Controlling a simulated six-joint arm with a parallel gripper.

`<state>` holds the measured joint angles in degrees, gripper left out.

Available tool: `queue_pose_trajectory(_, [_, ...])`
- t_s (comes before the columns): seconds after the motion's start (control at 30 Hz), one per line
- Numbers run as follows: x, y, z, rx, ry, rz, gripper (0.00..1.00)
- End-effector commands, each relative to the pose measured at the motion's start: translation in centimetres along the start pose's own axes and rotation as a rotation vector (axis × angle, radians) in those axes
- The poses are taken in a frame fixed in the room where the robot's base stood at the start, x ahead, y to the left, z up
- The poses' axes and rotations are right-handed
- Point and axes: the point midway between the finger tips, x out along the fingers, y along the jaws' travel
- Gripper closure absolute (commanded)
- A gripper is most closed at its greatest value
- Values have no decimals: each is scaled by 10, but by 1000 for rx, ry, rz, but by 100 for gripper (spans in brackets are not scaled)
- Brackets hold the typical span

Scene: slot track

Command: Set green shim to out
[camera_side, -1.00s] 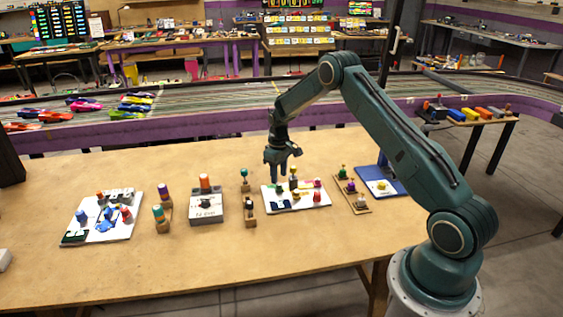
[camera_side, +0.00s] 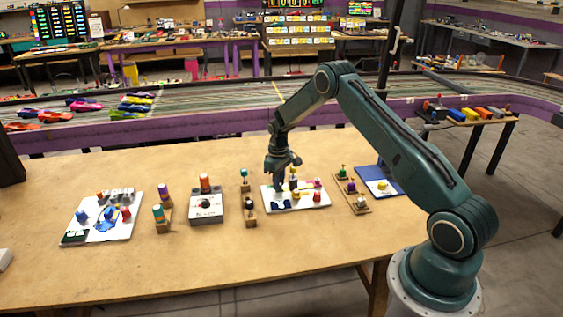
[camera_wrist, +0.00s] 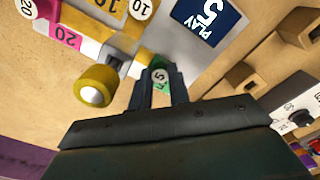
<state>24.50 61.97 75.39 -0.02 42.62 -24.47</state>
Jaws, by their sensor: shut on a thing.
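The white board (camera_side: 318,203) lies mid-table in the side view, with several coloured pieces on it. My gripper (camera_side: 280,187) points down over its left part. In the wrist view my gripper (camera_wrist: 160,84) has its two fingers closed around the green shim (camera_wrist: 157,62), with a round "5" label between them. Much of the shim is hidden by the fingers, and I cannot tell whether it is raised off the board.
In the wrist view a yellow knob (camera_wrist: 96,86) stands close beside the fingers. A navy "PLAY 5" panel (camera_wrist: 208,20) lies beyond them. A grey box with a dial (camera_side: 207,207) and a blue board (camera_side: 378,178) flank the white board.

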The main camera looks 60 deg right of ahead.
Motion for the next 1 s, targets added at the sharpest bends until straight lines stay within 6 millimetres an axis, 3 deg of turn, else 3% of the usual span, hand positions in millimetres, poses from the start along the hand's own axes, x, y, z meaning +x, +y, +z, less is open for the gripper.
queue_pose_trajectory(0.17, [0,-4,-4,-2,0,0,100])
queue_pose_trajectory(0.43, [0,-29,-29,-3,0,0,100])
queue_pose_trajectory(0.77, [0,-33,-33,-6,4,-1,100])
queue_pose_trajectory(0.8, [0,-34,-33,-7,4,-1,74])
queue_pose_trajectory(0.87, [0,-33,-33,-6,4,-1,62])
queue_pose_trajectory(1.0, [0,-32,-32,-4,2,-1,60])
